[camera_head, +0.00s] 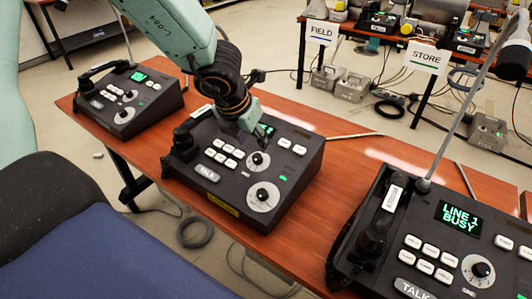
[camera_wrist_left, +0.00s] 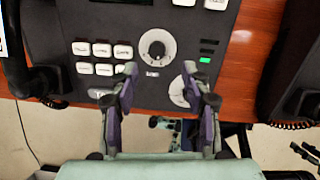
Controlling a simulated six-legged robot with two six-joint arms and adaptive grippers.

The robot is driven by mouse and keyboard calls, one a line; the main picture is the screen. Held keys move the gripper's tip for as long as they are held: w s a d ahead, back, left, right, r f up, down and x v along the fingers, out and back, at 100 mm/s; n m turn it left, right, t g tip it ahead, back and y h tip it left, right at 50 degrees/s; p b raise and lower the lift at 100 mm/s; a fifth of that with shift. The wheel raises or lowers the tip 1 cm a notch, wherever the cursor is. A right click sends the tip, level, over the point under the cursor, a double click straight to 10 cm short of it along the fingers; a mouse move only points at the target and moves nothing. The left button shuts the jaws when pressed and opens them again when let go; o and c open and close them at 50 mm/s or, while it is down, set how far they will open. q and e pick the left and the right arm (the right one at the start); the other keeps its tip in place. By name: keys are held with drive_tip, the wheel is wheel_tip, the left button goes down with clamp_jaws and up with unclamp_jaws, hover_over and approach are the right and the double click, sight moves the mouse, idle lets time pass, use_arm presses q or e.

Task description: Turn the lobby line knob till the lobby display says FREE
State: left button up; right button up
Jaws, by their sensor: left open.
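A dark desk phone (camera_head: 230,185) stands mid-table with a small upper knob (camera_head: 259,160) and a larger lower knob (camera_head: 263,196) on white dials. Its green display (camera_head: 268,129) is mostly hidden by my gripper, so its text cannot be read. No lobby label is readable. My left gripper (camera_head: 246,127) is open, over the phone's upper part. In the left wrist view its fingers (camera_wrist_left: 160,82) spread below the upper knob (camera_wrist_left: 157,47), with nothing between them. The right finger partly covers the lower dial (camera_wrist_left: 180,92). My right gripper is not in view.
A phone at right has a display (camera_head: 460,217) reading LINE 1 BUSY and a tall thin rod (camera_head: 465,95). Another phone (camera_head: 128,98) stands at left, its display unreadable. Signs FIELD (camera_head: 321,33) and STORE (camera_head: 426,57) mark back tables. Bare wood table (camera_head: 350,165) separates the phones.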

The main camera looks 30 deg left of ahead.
sight(257, 157)
use_arm(q)
drive_tip(key=b+x, duration=0.3)
drive_tip(key=x, duration=0.4)
drive_tip(key=shift+a+f, duration=0.2)
drive_tip(key=shift+f+b, duration=0.15)
drive_tip(key=shift+b, duration=0.15)
drive_tip(key=shift+a, duration=0.15)
drive_tip(key=shift+w, duration=0.1)
drive_tip(key=shift+c, duration=1.1)
clamp_jaws()
